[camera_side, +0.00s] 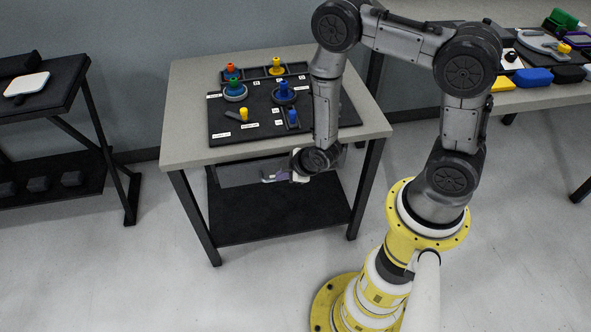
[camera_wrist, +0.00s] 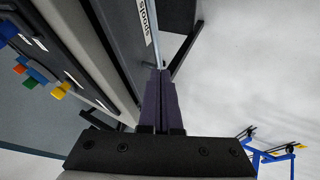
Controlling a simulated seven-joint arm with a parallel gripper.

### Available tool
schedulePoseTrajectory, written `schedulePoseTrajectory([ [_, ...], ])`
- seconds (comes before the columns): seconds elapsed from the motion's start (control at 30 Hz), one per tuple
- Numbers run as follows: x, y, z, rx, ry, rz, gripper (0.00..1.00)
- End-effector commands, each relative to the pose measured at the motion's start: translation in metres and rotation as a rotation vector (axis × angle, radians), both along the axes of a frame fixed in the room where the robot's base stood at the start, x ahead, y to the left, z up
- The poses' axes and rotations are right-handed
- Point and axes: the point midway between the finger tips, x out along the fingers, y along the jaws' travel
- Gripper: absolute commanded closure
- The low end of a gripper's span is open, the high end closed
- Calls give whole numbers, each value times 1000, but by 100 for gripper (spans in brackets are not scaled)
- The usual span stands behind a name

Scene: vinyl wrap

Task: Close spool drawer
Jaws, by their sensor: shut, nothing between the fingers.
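The spool drawer front (camera_wrist: 120,30) is a grey panel with a white label reading "spools" in the wrist view. A light bar that looks like its handle runs beside the label. My gripper (camera_wrist: 165,75) is shut and empty, its dark purple fingers pointing along the drawer front, close to the bar; I cannot tell if they touch. In the side view my gripper (camera_side: 268,177) is low at the front of the table, just below the tabletop edge. There the drawer is mostly hidden by my arm and the tabletop, and how far it stands out is unclear.
The grey table (camera_side: 185,140) carries a black mat (camera_side: 222,130) with several coloured pegs and labels. A black lower shelf (camera_side: 285,215) lies beneath. A side stand (camera_side: 60,85) is at left, and a bench (camera_side: 540,95) with tools at right. The floor in front is clear.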

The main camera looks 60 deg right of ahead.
Motion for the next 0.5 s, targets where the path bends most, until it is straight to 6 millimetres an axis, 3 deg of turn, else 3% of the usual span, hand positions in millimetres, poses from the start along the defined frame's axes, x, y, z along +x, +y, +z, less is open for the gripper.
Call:
schedulePoseTrajectory([
  [0.3,-31,3,46,0,-5,-2,100],
  [0.5,-46,4,64,0,-3,-1,100],
])
